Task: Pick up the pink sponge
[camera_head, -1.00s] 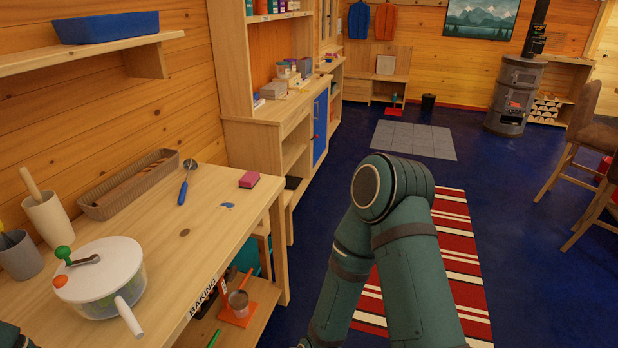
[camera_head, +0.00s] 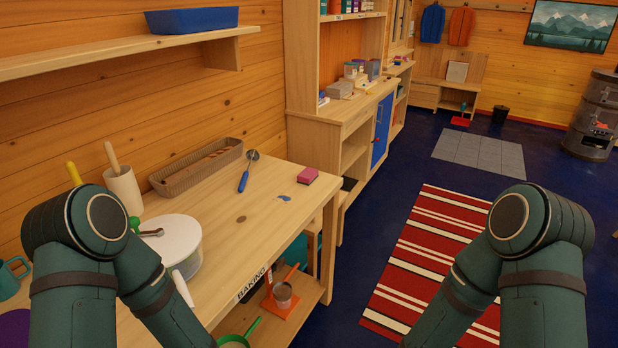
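The pink sponge (camera_head: 308,175) is a small block, pink on top with a dark lower part. It lies on the wooden baking table (camera_head: 262,222), close to the table's far right corner. Nothing touches it. My two arms show as teal links at the lower left and lower right, and both bend down out of the picture. Neither gripper is in view. The left arm covers part of the table's near left side.
Near the sponge lie a blue-handled tool (camera_head: 245,176) and small blue pieces (camera_head: 285,198). A basket (camera_head: 196,166), a white-lidded spinner (camera_head: 176,240) and a utensil crock (camera_head: 123,188) stand further left. A striped rug (camera_head: 428,255) covers open floor right of the table.

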